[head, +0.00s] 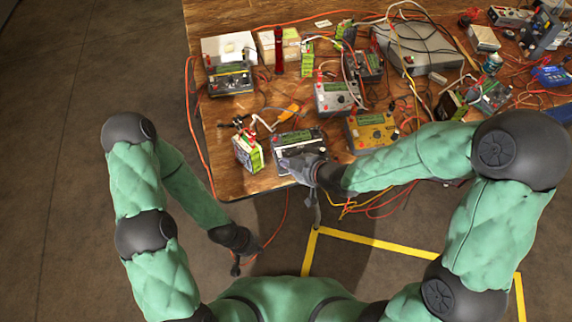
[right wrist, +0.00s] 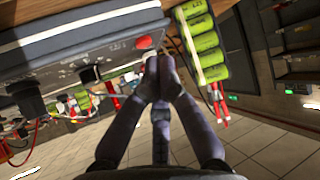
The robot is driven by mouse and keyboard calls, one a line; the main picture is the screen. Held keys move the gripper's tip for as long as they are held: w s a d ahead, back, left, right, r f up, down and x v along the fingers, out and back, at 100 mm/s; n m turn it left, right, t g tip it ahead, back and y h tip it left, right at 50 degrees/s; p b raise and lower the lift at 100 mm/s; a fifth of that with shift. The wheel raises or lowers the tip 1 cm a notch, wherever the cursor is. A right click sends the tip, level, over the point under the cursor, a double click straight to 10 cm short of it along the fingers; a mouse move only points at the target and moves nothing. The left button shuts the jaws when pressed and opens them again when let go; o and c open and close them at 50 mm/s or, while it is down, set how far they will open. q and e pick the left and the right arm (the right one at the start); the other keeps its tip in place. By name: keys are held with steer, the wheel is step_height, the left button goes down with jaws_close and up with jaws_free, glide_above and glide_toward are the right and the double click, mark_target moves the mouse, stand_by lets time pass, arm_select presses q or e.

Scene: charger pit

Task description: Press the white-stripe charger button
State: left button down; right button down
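The charger with a pale, whitish stripe (head: 297,137) sits at the table's near edge, dark with a green screen. Its front face (right wrist: 60,72) fills the upper left of the right wrist view, with a red button (right wrist: 143,42) at its right end. My right gripper (head: 292,162) is at the charger's near side. Its fingers (right wrist: 158,64) are together, with nothing seen between them, and the tips are just below the red button. I cannot tell whether they touch it. My left gripper (head: 236,264) hangs low, off the table; its fingers are too small to read.
A green battery pack (head: 247,152) stands left of the charger and shows close to my right fingers (right wrist: 203,45). A yellow charger (head: 371,131) is to the right, a grey one (head: 338,97) behind. Loose cables hang over the table (head: 225,165) edge.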

steer(key=shift+f+b, duration=0.3)
steer(key=shift+f, duration=0.05)
steer(key=shift+w+f+b, duration=0.1)
steer(key=shift+f+b, duration=0.2)
steer(key=shift+f, duration=0.05)
stand_by(0.6)
stand_by(0.4)
steer(key=shift+r+p, duration=0.65)
steer(key=shift+r, duration=0.1)
steer(key=r+p, duration=0.2)
steer(key=s+r+p, duration=0.1)
steer(key=r+p, duration=0.1)
steer(key=r, duration=0.1)
steer(key=shift+s+d, duration=0.1)
stand_by(0.9)
